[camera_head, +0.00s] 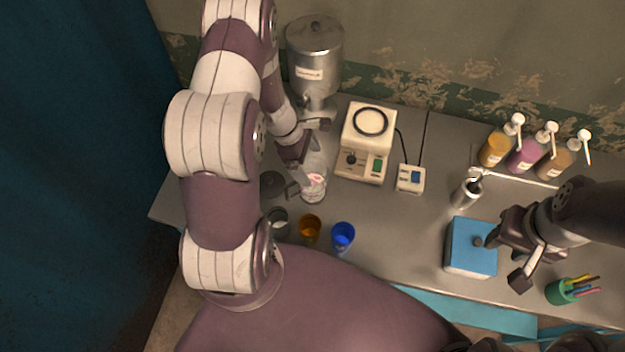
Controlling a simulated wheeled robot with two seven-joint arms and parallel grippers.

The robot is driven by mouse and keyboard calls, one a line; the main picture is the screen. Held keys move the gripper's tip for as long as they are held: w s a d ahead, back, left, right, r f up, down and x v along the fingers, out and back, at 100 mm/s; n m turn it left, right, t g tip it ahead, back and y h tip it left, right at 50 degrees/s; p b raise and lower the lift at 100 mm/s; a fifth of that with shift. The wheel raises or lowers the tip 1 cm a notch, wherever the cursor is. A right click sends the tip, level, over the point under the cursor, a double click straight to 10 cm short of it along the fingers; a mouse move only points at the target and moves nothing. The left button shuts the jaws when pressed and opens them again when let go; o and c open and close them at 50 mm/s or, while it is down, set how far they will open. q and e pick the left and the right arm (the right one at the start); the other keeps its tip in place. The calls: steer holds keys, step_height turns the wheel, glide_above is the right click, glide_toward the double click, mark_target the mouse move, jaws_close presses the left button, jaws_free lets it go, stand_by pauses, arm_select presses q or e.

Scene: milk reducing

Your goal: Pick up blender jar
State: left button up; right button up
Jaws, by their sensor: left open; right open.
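The clear blender jar (315,186) stands on the table left of the cream blender base (366,142), with something pinkish at its bottom. My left gripper (298,171) is at the jar's upper left side, open; its fingers partly overlap the jar, and I cannot tell whether they touch it. My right gripper (500,262) is open above the blue-topped box (473,247) at the right, far from the jar.
A metal dispenser (315,60) stands behind the jar. A dark round lid (272,184) lies left of it. A clear cup (277,222), an amber cup (310,227) and a blue cup (343,236) stand in front. Syrup bottles (527,152) are at the back right.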

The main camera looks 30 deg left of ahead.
mark_target(315, 173)
arm_select(q)
steer(key=p+x, duration=0.1)
steer(key=x, duration=0.2)
steer(key=p+x, duration=0.1)
steer(key=x, duration=0.2)
steer(key=shift+a+f, duration=0.1)
steer(key=shift+a, duration=0.1)
steer(key=shift+s, duration=0.2)
steer(key=shift+s+a, duration=0.1)
steer(key=c, duration=0.3)
steer(key=shift+s, duration=0.1)
steer(key=c, duration=1.1)
arm_select(e)
step_height(315, 173, up, 2)
steer(key=shift+a+r, duration=0.1)
